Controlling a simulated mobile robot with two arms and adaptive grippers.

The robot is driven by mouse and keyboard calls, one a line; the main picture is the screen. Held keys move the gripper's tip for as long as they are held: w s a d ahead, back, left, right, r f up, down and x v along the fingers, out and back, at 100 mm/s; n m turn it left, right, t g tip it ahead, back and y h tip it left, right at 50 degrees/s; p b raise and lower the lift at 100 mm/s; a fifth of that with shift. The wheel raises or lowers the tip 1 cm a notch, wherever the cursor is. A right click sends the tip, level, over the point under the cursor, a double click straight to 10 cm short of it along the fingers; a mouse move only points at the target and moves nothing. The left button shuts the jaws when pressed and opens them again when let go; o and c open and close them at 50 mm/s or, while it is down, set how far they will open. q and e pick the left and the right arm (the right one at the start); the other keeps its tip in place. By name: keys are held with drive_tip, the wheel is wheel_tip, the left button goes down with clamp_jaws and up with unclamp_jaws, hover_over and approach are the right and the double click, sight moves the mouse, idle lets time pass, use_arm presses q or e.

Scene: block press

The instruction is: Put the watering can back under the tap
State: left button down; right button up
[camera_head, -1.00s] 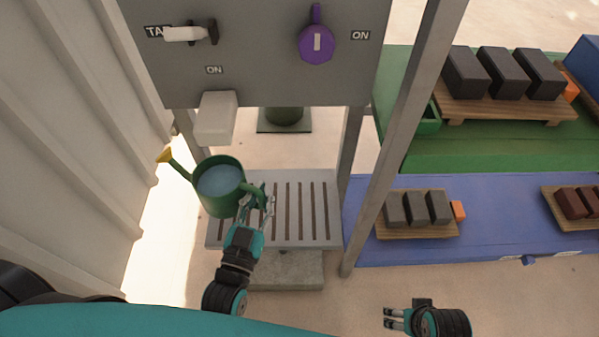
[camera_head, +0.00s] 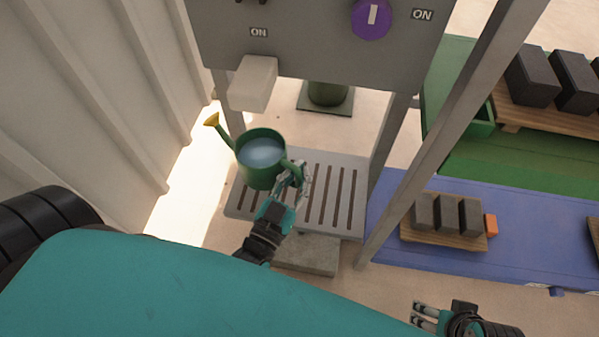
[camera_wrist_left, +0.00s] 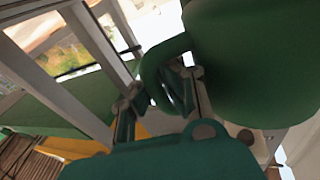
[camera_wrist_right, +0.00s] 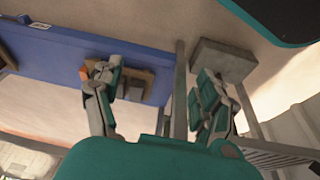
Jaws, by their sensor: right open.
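The green watering can (camera_head: 258,172), with a yellow spout tip and water inside, is upright above the left part of the slatted grey platform (camera_head: 345,172). My left gripper (camera_head: 300,175) is shut on its handle at the can's right side. In the left wrist view the handle (camera_wrist_left: 152,62) passes between the fingers, beside the can's body (camera_wrist_left: 255,60). The pale boxy tap outlet (camera_head: 253,82) hangs from the grey panel, behind and above the can. My right gripper (camera_head: 420,317) is open and empty at the bottom right, away from the can.
A purple round knob (camera_head: 371,18) is on the panel (camera_head: 310,45). Grey posts frame the platform, with a slanted one (camera_head: 440,150) at right. A blue table (camera_head: 540,225) holds a wooden tray of dark blocks. A ribbed white wall stands at left.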

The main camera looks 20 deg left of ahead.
use_arm(q)
drive_tip(key=shift+f, duration=0.15)
drive_tip(key=shift+f+b, duration=0.25)
drive_tip(key=shift+b, duration=0.15)
wheel_tip(320, 180, down, 2)
drive_tip(key=b, duration=0.2)
drive_tip(key=shift+b, duration=0.3)
drive_tip(key=shift+f+b, duration=0.85)
drive_tip(key=shift+b, duration=0.1)
drive_tip(key=shift+f, duration=0.1)
use_arm(e)
drive_tip(key=w+a+r+t+y, duration=0.1)
drive_tip(key=w+a+r+t, duration=0.1)
drive_tip(key=w+r+t, duration=0.2)
drive_tip(key=w+a+r+t+y, duration=0.1)
drive_tip(key=w+a+r+t, duration=0.1)
drive_tip(key=w+t, duration=0.3)
drive_tip(key=shift+w+a+r+y, duration=0.35)
drive_tip(key=shift+w+r, duration=0.5)
drive_tip(key=shift+w, duration=1.35)
use_arm(q)
drive_tip(key=shift+f+b, duration=0.3)
drive_tip(key=shift+f, duration=0.1)
use_arm(e)
drive_tip(key=shift+w+a+r+n+t, duration=0.3)
drive_tip(key=shift+w+r+t, duration=0.1)
drive_tip(key=shift+r+t, duration=0.2)
